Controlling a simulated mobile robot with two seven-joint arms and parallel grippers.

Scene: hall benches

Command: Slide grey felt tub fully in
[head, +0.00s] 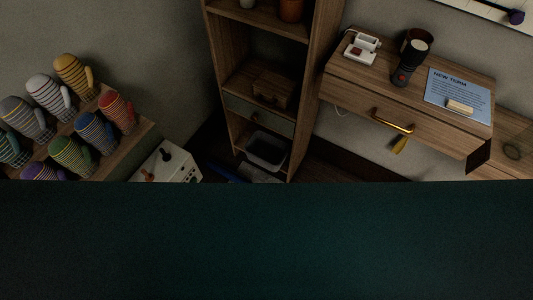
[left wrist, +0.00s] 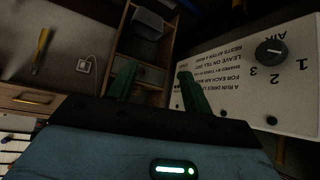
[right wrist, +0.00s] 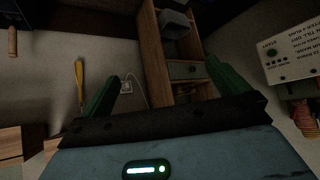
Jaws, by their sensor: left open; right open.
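The grey felt tub (head: 267,150) sits low in the tall wooden shelf unit, below a small drawer, with its open top and pale rim showing. It also shows upside down in the left wrist view (left wrist: 147,22) and the right wrist view (right wrist: 174,24). How far it stands out of its bay I cannot tell. My left gripper (left wrist: 152,82) is open and empty, pointing toward the shelf unit, apart from the tub. My right gripper (right wrist: 165,82) is open and empty too, also apart from it. Neither gripper shows in the head view.
The shelf unit (head: 217,75) has a brown box (head: 271,86) above its drawer. A wall desk (head: 355,92) with a torch (head: 410,62) stands right. A dark teal surface hides the head view's lower part.

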